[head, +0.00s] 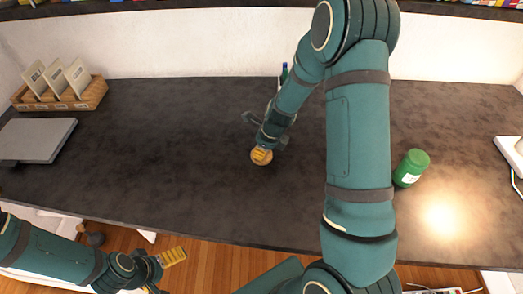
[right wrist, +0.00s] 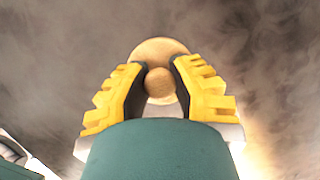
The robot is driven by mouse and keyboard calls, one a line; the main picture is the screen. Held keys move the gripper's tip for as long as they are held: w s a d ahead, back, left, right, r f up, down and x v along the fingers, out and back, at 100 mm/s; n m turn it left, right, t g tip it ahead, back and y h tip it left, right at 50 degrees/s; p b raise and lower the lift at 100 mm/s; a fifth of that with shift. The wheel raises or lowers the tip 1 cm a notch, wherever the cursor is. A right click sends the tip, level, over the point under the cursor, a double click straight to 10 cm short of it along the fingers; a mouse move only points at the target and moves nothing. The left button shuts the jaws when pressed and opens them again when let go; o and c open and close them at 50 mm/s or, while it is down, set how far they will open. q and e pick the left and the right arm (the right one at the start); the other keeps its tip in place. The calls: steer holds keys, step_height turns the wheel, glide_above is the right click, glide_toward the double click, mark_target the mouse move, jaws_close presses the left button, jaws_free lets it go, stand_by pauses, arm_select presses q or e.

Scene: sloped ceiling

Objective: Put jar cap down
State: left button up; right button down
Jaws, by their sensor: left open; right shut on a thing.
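The jar cap (head: 262,159) is a round, light wooden disc with a knob, above or on the dark tabletop near the middle of the head view. My right gripper (head: 260,152) is shut on it. In the right wrist view the yellow fingers pinch the cap's knob (right wrist: 160,83), and the cap's rim (right wrist: 158,47) shows beyond them. I cannot tell whether the cap touches the table. My left gripper (head: 166,272) is open and empty, low at the left, in front of the table's edge.
The dark table (head: 150,140) is clear around the cap. A grey laptop-like slab (head: 38,138) and wooden tray with cards (head: 92,95) are at left. A blue-topped bottle (head: 284,72) is partly hidden behind my right arm.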

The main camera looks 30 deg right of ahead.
mark_target(270, 157)
steer(key=shift+f, duration=0.1)
steer(key=shift+f+b, duration=0.3)
steer(key=shift+f, duration=0.05)
steer(key=c, duration=0.9)
jaws_free()
steer(key=shift+r+p, duration=0.35)
steer(key=shift+r, duration=0.15)
steer(key=p+v, duration=0.4)
steer(key=v, duration=0.8)
steer(key=shift+p, duration=0.3)
